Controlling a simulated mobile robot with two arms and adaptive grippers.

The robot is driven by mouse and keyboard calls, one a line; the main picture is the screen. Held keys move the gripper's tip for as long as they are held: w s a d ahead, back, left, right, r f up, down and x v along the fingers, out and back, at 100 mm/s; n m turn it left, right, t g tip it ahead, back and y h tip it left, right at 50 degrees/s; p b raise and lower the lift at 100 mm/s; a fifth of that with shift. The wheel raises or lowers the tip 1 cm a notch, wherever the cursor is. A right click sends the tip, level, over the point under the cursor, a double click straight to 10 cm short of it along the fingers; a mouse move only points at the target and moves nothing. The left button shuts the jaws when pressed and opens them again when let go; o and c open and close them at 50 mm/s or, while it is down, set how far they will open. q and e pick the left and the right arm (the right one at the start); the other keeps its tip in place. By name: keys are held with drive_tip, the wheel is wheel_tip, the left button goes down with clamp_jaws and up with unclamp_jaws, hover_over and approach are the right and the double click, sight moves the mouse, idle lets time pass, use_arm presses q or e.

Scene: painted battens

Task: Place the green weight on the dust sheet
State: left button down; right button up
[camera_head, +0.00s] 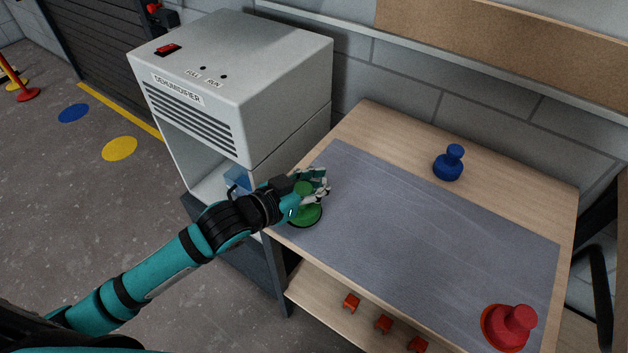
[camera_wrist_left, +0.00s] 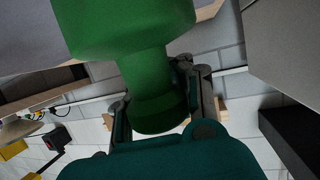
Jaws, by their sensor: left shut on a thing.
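The green weight (camera_head: 304,214) has a wide round base and a narrower neck with a knob. My left gripper (camera_head: 314,186) is shut on its upper part, and its fingers hide some of it. In the left wrist view the green weight (camera_wrist_left: 135,45) fills the upper middle, its neck between the two fingers (camera_wrist_left: 160,95). In the head view its base overlaps the left end of the grey dust sheet (camera_head: 420,225) on the wooden table. I cannot tell whether it touches the sheet or hangs just above it. My right gripper is not in view.
A red weight (camera_head: 513,325) stands at the sheet's near right corner. A blue weight (camera_head: 449,162) stands on bare wood (camera_head: 385,125) behind the sheet. A dehumidifier (camera_head: 240,80) stands close left of the table. Small orange things (camera_head: 383,324) lie on the lower shelf. The sheet's middle is clear.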

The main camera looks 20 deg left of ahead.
use_arm(q)
drive_tip(key=shift+w+a+f, duration=0.3)
drive_tip(key=shift+w+f, duration=0.45)
drive_tip(key=shift+f, duration=0.15)
drive_tip(key=shift+w+a+f, duration=0.3)
drive_tip(key=shift+w+f, duration=0.45)
drive_tip(key=shift+f, duration=0.15)
drive_tip(key=c, duration=1.9)
unclamp_jaws()
drive_tip(key=shift+f, duration=0.25)
drive_tip(key=o, duration=0.7)
drive_tip(key=shift+r, duration=0.25)
drive_tip(key=v, duration=1.2)
